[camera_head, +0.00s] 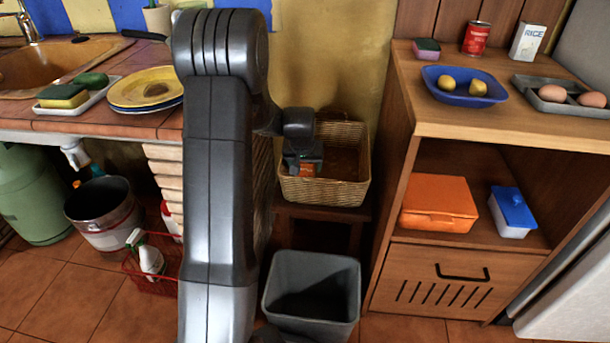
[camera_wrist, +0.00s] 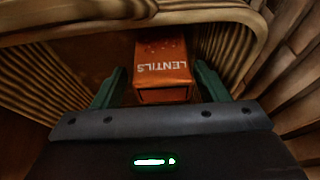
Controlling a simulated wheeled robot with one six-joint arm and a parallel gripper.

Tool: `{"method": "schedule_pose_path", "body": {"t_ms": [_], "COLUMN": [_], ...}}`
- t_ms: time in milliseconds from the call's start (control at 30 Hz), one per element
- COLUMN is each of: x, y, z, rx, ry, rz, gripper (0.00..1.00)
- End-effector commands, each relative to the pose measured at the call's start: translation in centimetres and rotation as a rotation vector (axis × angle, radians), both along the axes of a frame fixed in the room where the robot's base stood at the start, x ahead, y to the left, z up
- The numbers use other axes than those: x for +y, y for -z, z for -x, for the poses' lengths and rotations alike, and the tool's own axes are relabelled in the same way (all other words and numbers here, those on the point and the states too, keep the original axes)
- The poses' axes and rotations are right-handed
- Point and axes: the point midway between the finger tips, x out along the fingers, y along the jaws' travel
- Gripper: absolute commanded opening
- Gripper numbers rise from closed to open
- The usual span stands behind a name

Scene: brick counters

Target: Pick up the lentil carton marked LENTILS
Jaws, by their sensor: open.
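The lentil carton (camera_wrist: 165,62) is orange-red with LENTILS in white letters, upside down in the wrist view. It is in the wicker basket (camera_head: 345,187), which stands on a dark wooden stool. In the head view the carton (camera_head: 308,169) shows only in part below my gripper. My gripper (camera_wrist: 160,92) is inside the basket, with its two green fingers apart. One finger is on each side of the carton's near end. I cannot tell whether the fingers touch it. The carton's underside is hidden.
The basket's wall and rim (camera_wrist: 125,22) curve close around my gripper. A grey bin (camera_head: 312,285) stands on the floor in front of the stool. A wooden cabinet (camera_head: 430,125) stands close on the right, and a tiled counter (camera_head: 110,118) is on the left.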

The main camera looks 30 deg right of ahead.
Motion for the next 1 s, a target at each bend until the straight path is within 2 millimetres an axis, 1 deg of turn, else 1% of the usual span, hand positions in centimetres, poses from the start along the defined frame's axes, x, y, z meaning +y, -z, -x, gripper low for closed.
{"method": "schedule_pose_path", "body": {"t_ms": [33,200,300,467,500,667,700,900,1000], "x": [-0.1,-0.7,-0.9,-0.9,-0.9,-0.9,-0.9,-0.9,-0.9], "y": [1.2,3.5,3.9,3.8,3.8,3.8,3.8,3.7,2.9], "z": [-0.3,-1.1,-1.4,-1.4,-1.4,-1.4,-1.4,-1.4,-1.4], "rx": [0.002,0.002,0.001,0.0,0.0,0.0,0.0,-0.001,-0.002], "ry": [-0.001,0.0,0.0,0.0,0.0,0.0,0.0,0.0,0.0], "rz": [-0.001,-0.001,-0.001,0.0,0.0,0.0,0.0,0.001,0.001], "gripper": [0.67,0.67,0.67,0.67,0.65,0.34,0.31,0.31,0.31]}}
